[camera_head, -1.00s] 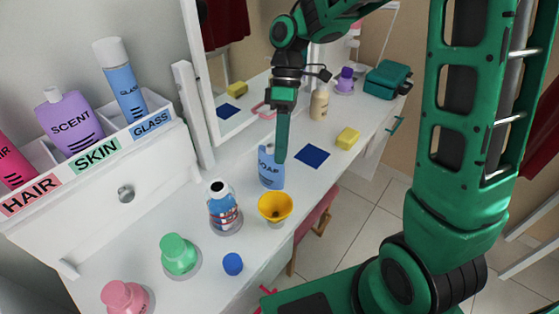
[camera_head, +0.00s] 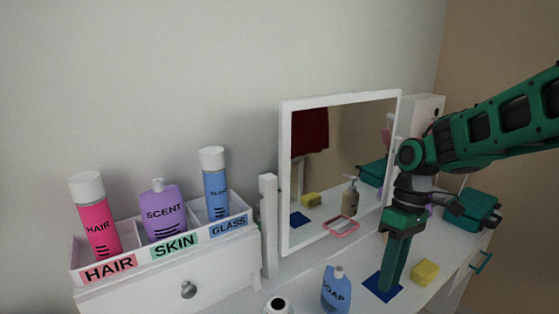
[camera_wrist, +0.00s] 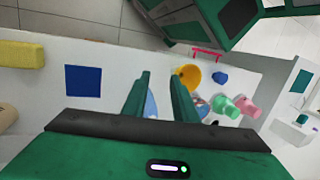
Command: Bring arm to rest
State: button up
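My gripper (camera_head: 388,285) hangs fingers down over the dressing table, in front of the blue square (camera_head: 376,292) in the head view. In the wrist view its two green fingers (camera_wrist: 160,85) stand apart with a gap between them. A blue soap bottle (camera_head: 336,290) stands to the left of the gripper in the head view. Part of it shows beyond the gap in the wrist view (camera_wrist: 150,105), and I see nothing gripped.
A white tray (camera_head: 240,204) holds pink, purple and blue bottles, with labels HAIR, SKIN and GLASS. A yellow sponge (camera_head: 424,272) and a teal case (camera_head: 472,208) lie right. The wrist view shows a yellow funnel-like cup (camera_wrist: 188,76).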

jog(key=s+d+m+t+h, duration=0.1)
jog(key=s+d+m+t, duration=0.2)
jog(key=s+d+m, duration=1.1)
jog(key=s+d, duration=0.2)
jog(key=s, duration=0.1)
jog(key=shift+d+r+h, duration=0.2)
jog(key=shift+r+h, duration=0.15)
jog(key=shift+h, duration=0.05)
jog(key=shift+w+f, duration=0.25)
jog(key=shift+w, duration=0.3)
